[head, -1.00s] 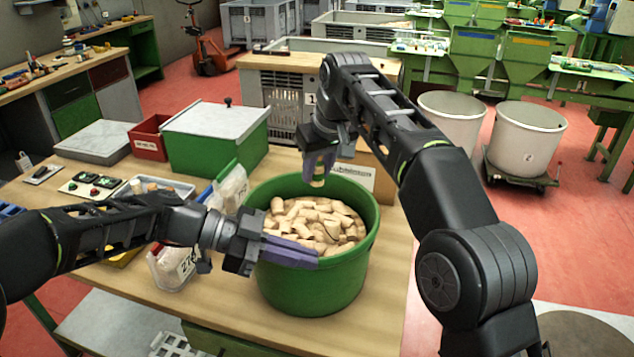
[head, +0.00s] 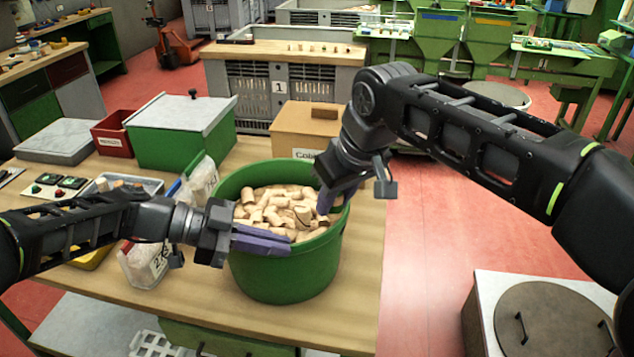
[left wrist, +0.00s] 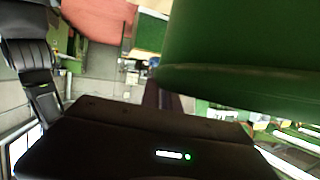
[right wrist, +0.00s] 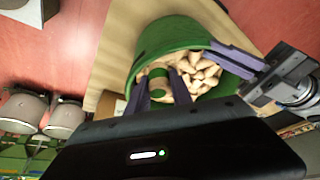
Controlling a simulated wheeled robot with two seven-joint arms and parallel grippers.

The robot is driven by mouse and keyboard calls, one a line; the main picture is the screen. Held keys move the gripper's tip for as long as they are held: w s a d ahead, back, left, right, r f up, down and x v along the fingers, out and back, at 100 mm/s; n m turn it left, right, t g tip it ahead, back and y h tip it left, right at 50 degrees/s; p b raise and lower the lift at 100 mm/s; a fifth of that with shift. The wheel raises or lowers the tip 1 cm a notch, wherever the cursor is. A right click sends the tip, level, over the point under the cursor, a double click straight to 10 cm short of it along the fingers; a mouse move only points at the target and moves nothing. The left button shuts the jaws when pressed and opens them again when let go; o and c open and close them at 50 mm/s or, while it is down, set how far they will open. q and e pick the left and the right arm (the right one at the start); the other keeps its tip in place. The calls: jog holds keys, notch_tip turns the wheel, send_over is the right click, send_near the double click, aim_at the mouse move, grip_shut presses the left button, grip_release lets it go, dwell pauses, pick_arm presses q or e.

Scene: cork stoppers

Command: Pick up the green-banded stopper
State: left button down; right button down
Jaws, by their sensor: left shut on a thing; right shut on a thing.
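The green-banded stopper (right wrist: 158,83) is a pale cork with a green band. In the right wrist view it sits between the purple fingers of my right gripper (right wrist: 160,92), which is shut on it. In the head view my right gripper (head: 327,198) is at the right side of the green tub (head: 285,272), and the stopper is hidden there. The tub holds many plain corks (head: 275,208). My left gripper (head: 262,240) is shut on the tub's rim at the front left, and its fingers also show across the rim in the right wrist view (right wrist: 238,60).
The tub stands on a wooden bench (head: 345,290). Behind it are a cardboard box (head: 303,130) and a green bin with a grey lid (head: 180,140). Clear containers (head: 145,262) stand left of it. The bench right of the tub is bare.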

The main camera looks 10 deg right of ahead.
jog(key=shift+s+d, duration=0.2)
jog(key=shift+s, duration=0.25)
pick_arm(q)
jog(key=c, duration=1.5)
grip_release()
jog(key=shift+v, duration=6)
